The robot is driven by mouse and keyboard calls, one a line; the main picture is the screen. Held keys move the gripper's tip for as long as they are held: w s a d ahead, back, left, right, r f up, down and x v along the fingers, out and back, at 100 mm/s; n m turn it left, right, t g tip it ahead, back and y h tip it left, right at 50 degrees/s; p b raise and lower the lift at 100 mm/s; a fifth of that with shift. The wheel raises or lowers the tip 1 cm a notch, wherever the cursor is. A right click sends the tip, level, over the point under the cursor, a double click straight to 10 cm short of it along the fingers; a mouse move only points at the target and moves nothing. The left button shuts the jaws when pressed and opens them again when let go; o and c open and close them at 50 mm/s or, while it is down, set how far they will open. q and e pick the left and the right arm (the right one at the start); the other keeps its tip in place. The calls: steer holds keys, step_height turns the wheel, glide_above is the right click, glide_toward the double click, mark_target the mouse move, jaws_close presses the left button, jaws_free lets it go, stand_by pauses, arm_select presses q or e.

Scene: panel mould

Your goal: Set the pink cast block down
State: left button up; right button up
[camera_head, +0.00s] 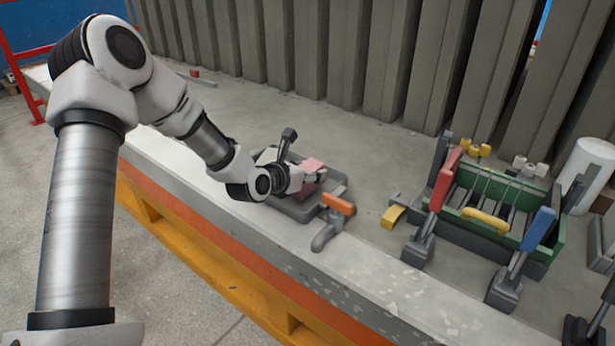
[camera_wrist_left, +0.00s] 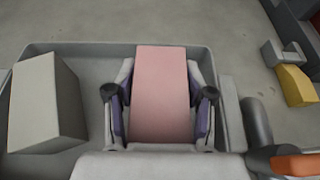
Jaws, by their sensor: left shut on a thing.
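The pink cast block (camera_head: 313,166) is between the fingers of my left gripper (camera_head: 304,178) in the head view. In the left wrist view the pink block (camera_wrist_left: 161,92) sits between the two fingers of my left gripper (camera_wrist_left: 159,103), which are shut on its sides. The block is over or in a grey tray (camera_wrist_left: 100,53); I cannot tell whether it touches the tray floor. The tray also shows in the head view (camera_head: 298,210), partly hidden by my gripper. My right gripper is not in view.
A grey block (camera_wrist_left: 45,100) lies in the tray to the left. An orange-handled clamp (camera_head: 337,205) stands beside the tray. A green mould (camera_head: 497,205) with red, blue and yellow handles is at the right. A yellow piece (camera_head: 393,216) lies between them on the bench.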

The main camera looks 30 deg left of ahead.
arm_select(q)
steer(key=shift+w+f, duration=0.15)
steer(key=shift+f, duration=0.6)
